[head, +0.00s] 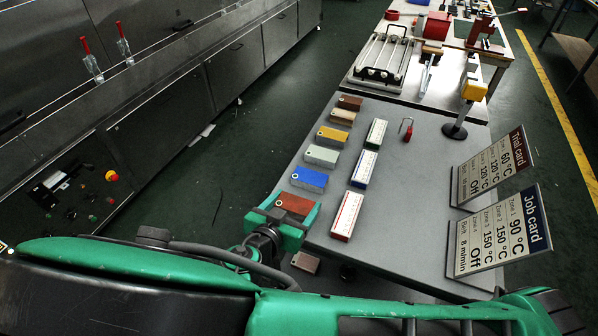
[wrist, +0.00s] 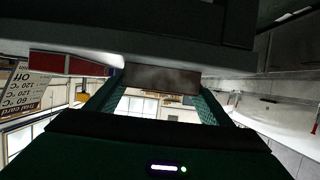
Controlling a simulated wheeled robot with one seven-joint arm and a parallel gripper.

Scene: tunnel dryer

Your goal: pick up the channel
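My gripper (head: 292,211) is at the near left edge of the grey table, at a reddish-brown block (head: 296,204) at the near end of a row. In the wrist view, a dark brown block face (wrist: 160,78) lies between the green fingers of my gripper (wrist: 160,88). The fingers stand wide apart, one on each side; firm contact does not show. The block appears to be still at the tabletop. No piece is clearly marked as the channel, so I cannot tell for sure whether this block is it. My gripper partly hides it in the head view.
Blue (head: 309,179), pale green (head: 321,156) and yellow (head: 332,136) blocks continue the row. A red-and-white box (head: 346,215) stands to the right. The job card (head: 500,235) and trial card (head: 492,167) are at the right edge. The table's middle right is clear.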

